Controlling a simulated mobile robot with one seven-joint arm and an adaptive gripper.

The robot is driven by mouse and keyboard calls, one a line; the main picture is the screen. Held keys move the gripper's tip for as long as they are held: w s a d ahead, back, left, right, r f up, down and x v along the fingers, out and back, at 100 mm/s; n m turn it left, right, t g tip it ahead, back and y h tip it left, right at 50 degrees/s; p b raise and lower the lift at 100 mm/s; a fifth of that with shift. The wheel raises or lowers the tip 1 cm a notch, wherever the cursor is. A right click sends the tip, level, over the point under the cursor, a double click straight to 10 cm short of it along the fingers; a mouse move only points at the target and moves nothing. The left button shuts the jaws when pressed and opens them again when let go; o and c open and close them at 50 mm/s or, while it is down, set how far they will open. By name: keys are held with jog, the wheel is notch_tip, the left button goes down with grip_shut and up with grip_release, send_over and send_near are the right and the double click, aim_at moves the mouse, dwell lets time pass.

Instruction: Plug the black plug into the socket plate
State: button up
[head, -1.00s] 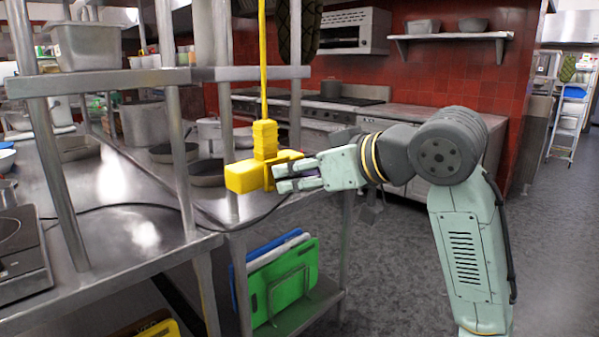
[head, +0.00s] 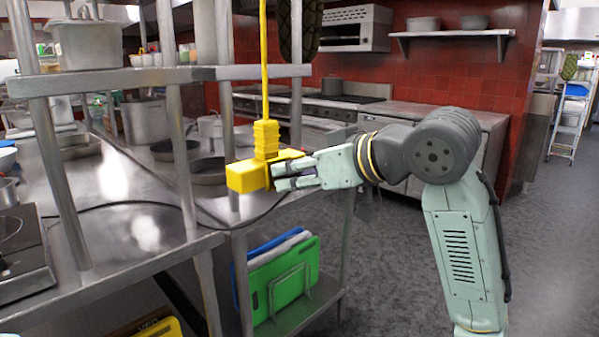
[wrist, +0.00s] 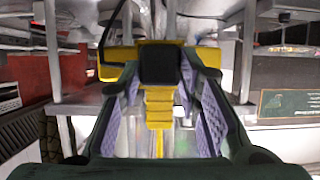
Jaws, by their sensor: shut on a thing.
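A yellow socket box (head: 245,177) hangs from a yellow cable (head: 264,60). Its yellow housing also shows behind the fingers in the wrist view (wrist: 117,62). My gripper (head: 282,176) is right beside the box, on its right side in the head view. In the wrist view my gripper (wrist: 160,78) is shut on the black plug (wrist: 159,62), which lies in front of the yellow housing. In the head view the fingers hide the plug. The face of the socket plate and the plug's prongs are hidden, so I cannot tell how far they meet.
A black cord (head: 130,204) runs across the steel table (head: 130,240) towards my gripper. Steel shelf posts (head: 180,165) stand left of the box. A green cutting board (head: 292,282) stands in a rack below. The floor (head: 385,270) between table and cookers is open.

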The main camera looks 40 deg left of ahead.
jog(key=shift+a, duration=0.15)
jog(key=o, duration=1.2)
